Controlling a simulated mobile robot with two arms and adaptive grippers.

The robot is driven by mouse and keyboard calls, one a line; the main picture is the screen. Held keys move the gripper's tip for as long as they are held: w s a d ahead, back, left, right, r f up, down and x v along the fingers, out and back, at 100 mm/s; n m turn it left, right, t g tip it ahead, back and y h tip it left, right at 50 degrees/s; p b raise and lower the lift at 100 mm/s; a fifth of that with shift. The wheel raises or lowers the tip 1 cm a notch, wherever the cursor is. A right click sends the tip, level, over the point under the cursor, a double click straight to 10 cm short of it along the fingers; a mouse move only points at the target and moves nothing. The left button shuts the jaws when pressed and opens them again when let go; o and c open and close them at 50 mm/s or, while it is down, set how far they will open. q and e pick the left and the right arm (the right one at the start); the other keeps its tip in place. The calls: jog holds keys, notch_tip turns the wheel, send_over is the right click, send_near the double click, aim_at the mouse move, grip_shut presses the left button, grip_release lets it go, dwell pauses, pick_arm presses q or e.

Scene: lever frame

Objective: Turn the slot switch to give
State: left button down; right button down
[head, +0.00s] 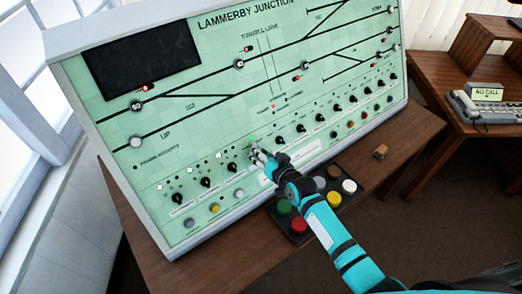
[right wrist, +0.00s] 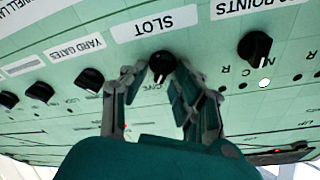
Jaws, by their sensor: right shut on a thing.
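The slot switch (right wrist: 161,65) is a black rotary knob on the pale green panel, under an upside-down white SLOT label (right wrist: 154,23) in the right wrist view. A small GIVE marking (right wrist: 152,87) shows just below it. My right gripper (right wrist: 160,76) is shut on the knob, one finger on each side. In the head view my right gripper (head: 257,155) is at the panel's lower middle and hides the knob. Which marking the knob points to is hard to tell. My left gripper is not in view.
Similar black knobs stand close by, such as the yard gates switch (right wrist: 90,80) and the points switch (right wrist: 255,47).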

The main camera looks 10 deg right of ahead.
jog(key=shift+d+m, duration=0.1)
jog(key=shift+m, duration=0.4)
jog(key=c, duration=1.4)
grip_release()
jog(key=shift+o, duration=0.2)
jog(key=shift+s, duration=0.1)
jog(key=v, duration=1.1)
jog(key=shift+s+r, duration=0.25)
jog(key=shift+s, duration=0.1)
